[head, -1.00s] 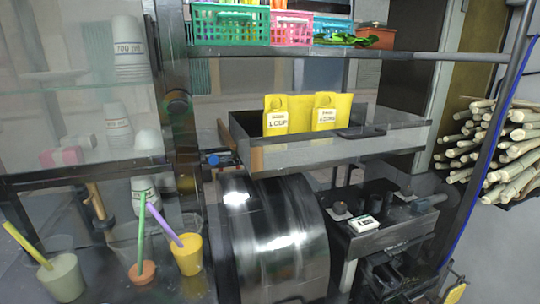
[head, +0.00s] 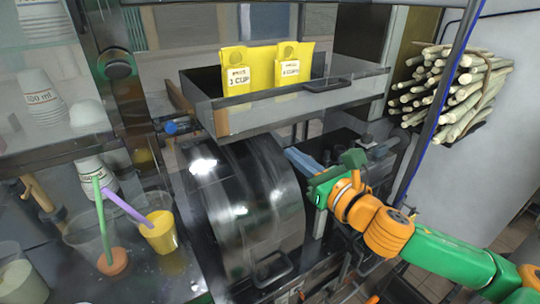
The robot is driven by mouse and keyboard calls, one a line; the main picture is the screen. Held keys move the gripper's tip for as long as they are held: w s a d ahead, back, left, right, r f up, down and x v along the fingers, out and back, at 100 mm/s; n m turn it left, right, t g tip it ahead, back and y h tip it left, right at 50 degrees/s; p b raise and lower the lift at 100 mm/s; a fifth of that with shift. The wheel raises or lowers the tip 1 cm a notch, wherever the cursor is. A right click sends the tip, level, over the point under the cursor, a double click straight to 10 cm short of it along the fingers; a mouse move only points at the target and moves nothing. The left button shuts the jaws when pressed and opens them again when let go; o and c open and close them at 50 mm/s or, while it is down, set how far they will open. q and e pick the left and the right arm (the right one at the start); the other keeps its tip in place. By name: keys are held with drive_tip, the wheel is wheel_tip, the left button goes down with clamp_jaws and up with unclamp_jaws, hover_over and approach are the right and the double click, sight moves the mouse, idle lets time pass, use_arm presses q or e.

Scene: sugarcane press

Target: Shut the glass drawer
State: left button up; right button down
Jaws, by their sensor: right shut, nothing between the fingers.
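A grey, open-topped drawer (head: 250,121) with a dark front handle (head: 328,89) stands out in the upper middle of the head view. Two yellow packs (head: 237,75) with "1 CUP" style labels stand upright in it. I cannot tell from the picture whether this is the glass drawer. My right gripper (head: 302,163) is below the drawer, right of the dark, shiny press drum (head: 240,205). My left gripper is not in view.
Cups with straws, one of them yellow (head: 160,235), stand on the counter at left. Stacked white cups (head: 42,100) are behind glass. A bundle of sugarcane (head: 455,90) hangs at right beside a metal post (head: 436,105). Open air lies before the drawer's right end.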

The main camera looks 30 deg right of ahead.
drive_tip(key=p, duration=0.4)
approach(265, 132)
drive_tip(key=w, duration=0.4)
drive_tip(key=w+p, duration=0.1)
drive_tip(key=w, duration=0.1)
drive_tip(key=shift+w+a+r, duration=0.1)
drive_tip(key=shift+w+a, duration=0.05)
drive_tip(key=shift+a, duration=0.05)
drive_tip(key=shift+w+a, duration=0.1)
drive_tip(key=shift+w, duration=0.25)
drive_tip(key=shift+s, duration=0.1)
